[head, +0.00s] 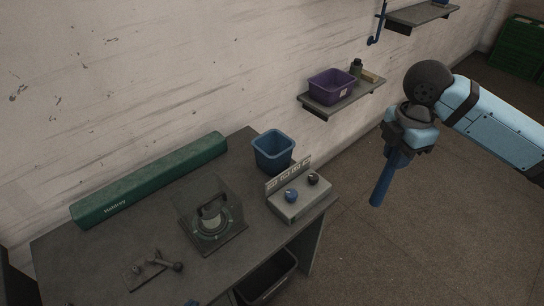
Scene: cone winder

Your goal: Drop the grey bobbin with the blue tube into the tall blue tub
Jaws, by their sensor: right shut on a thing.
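My right gripper (402,151) is at the right of the head view, raised over the floor beyond the table's right end. It is shut on the bobbin, whose blue tube (383,186) hangs down from the fingers, slightly tilted. The bobbin's grey part cannot be made out apart from the dark gripper. The tall blue tub (273,153) stands upright at the table's back right corner, well left of the gripper and apart from the bobbin. Its visible inside looks empty. My left gripper is not in view.
A control box (299,204) with blue and dark knobs stands just in front of the tub. A clear-covered device (211,219) and a long green case (150,180) occupy the table. A wall shelf (340,99) holds a purple basket (332,86). A dark bin (266,278) sits below.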

